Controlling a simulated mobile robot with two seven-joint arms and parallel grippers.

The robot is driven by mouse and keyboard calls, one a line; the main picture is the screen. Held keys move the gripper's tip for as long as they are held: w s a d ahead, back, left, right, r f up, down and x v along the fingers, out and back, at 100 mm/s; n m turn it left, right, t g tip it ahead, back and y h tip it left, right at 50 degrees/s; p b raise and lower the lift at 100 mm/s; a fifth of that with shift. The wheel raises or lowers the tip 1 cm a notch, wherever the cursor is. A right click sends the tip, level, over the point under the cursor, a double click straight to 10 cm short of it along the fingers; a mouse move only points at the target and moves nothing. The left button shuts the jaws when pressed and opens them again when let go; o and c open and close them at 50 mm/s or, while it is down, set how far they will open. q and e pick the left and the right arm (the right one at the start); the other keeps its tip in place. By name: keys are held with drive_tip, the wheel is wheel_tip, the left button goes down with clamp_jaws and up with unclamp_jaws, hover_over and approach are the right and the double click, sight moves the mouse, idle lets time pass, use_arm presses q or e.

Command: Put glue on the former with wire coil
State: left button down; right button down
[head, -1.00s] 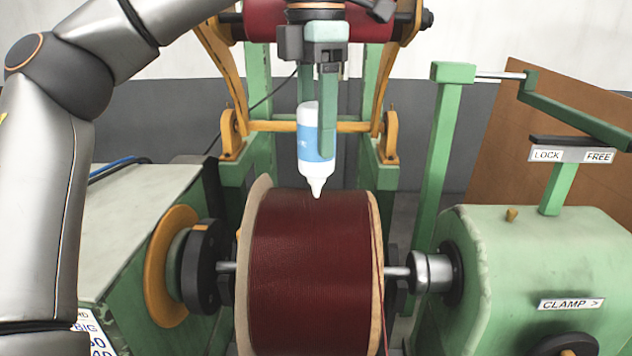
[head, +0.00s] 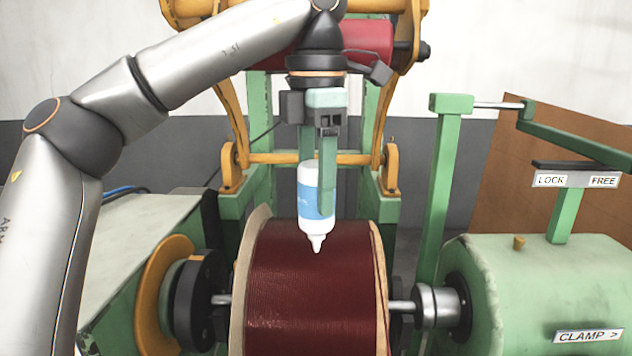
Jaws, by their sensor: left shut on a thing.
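The former with wire coil (head: 315,300) is a wide drum of dark red wire between two tan flanges, mounted on a horizontal shaft. My left gripper (head: 318,185) is shut on a white and blue glue bottle (head: 313,222). The bottle hangs nozzle down, and its tip is in front of the upper part of the red winding. I cannot tell whether the tip touches the wire. No glue shows on the winding. My right gripper is out of view.
A green tailstock (head: 540,290) with a CLAMP label stands at the right, below a LOCK/FREE sign (head: 577,180). An orange disc (head: 163,295) and green housing are at the left. A red wire spool (head: 365,45) in an orange frame is behind.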

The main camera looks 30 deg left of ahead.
sight(316, 164)
use_arm(q)
drive_tip(key=shift+f, duration=0.35)
idle(0.6)
drive_tip(key=shift+r, duration=0.15)
wheel_tip(316, 164, up, 3)
drive_tip(key=p, duration=0.3)
drive_tip(key=shift+r, duration=0.9)
idle(0.4)
